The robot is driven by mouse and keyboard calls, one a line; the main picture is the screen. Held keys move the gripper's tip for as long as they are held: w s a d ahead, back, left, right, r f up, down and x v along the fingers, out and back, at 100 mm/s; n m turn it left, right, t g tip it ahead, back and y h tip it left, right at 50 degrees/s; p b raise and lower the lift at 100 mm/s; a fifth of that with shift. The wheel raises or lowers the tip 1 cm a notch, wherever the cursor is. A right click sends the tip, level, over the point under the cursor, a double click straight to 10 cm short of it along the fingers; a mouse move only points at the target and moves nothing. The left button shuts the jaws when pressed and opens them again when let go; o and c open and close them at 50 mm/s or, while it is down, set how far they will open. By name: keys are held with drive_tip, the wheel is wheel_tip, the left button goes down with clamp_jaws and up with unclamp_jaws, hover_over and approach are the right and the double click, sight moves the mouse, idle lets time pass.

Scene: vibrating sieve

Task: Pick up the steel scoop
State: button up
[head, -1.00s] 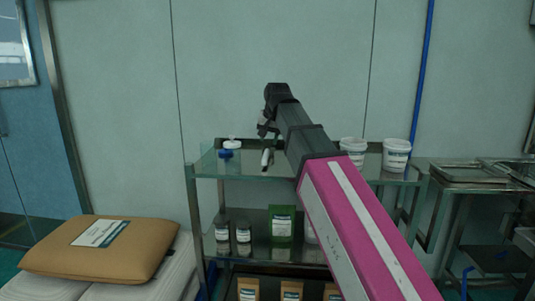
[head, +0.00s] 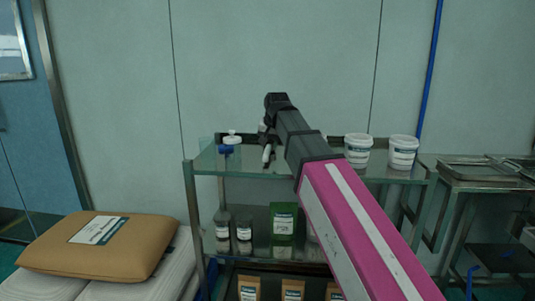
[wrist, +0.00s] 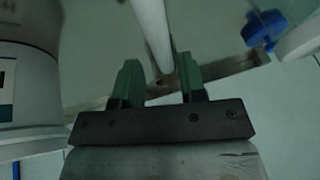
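A pale, rod-like piece, which looks like the handle of the steel scoop (head: 267,153), shows at the top shelf beside my arm in the head view. In the wrist view the same rod (wrist: 150,30) runs down from the top edge, and its lower end lies between my fingertips. My gripper (wrist: 158,80) is open, with one green finger on each side of the rod; I cannot tell whether either touches it. The rest of the scoop is out of the wrist view. In the head view my arm hides most of my gripper.
A blue item (head: 225,149) and a white-lidded container (head: 232,138) stand at the shelf's left. White tubs (head: 357,150) (head: 403,151) stand right of my arm; a large one (wrist: 28,90) is close in the wrist view. Bottles and pouches fill lower shelves. A brown sack (head: 95,250) lies left.

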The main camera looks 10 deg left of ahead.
sight(268, 149)
drive_tip(key=shift+w+x, duration=0.25)
drive_tip(key=shift+x, duration=2.05)
drive_tip(key=shift+r, duration=0.1)
clamp_jaws()
